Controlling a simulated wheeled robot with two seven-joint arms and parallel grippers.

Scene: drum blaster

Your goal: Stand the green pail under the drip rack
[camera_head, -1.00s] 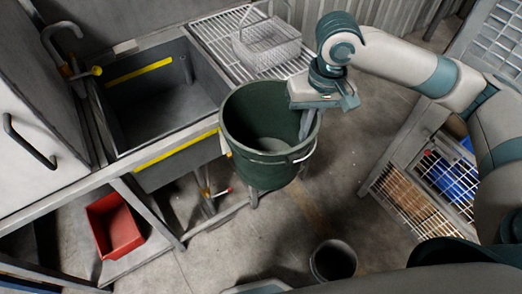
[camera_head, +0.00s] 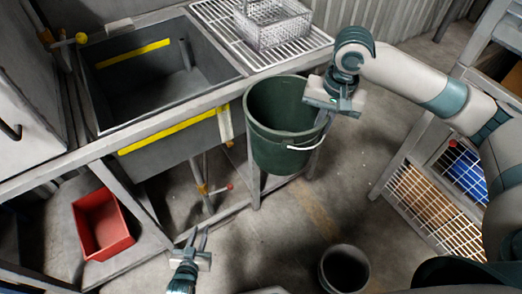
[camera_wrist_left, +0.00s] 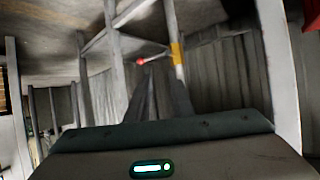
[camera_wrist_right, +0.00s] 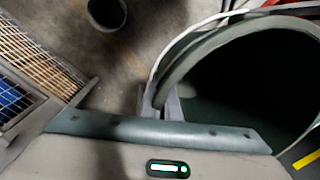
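The green pail (camera_head: 282,135) hangs upright above the floor in front of the bench, right of the sink, with its white handle down on the near side. My right gripper (camera_head: 327,112) is shut on its right rim; the pail's open mouth (camera_wrist_right: 250,85) fills the right of the right wrist view. The drip rack (camera_head: 225,22) is the white wire grid right of the sink, above and behind the pail.
A wire basket (camera_head: 270,24) stands on the rack. The sink (camera_head: 160,75) is to the left. A red bin (camera_head: 103,225) sits on the lower shelf. A pipe with a red-tipped valve (camera_head: 215,188) is below the sink. A dark bucket (camera_head: 344,268) stands on the floor. Grated shelving (camera_head: 425,195) is right.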

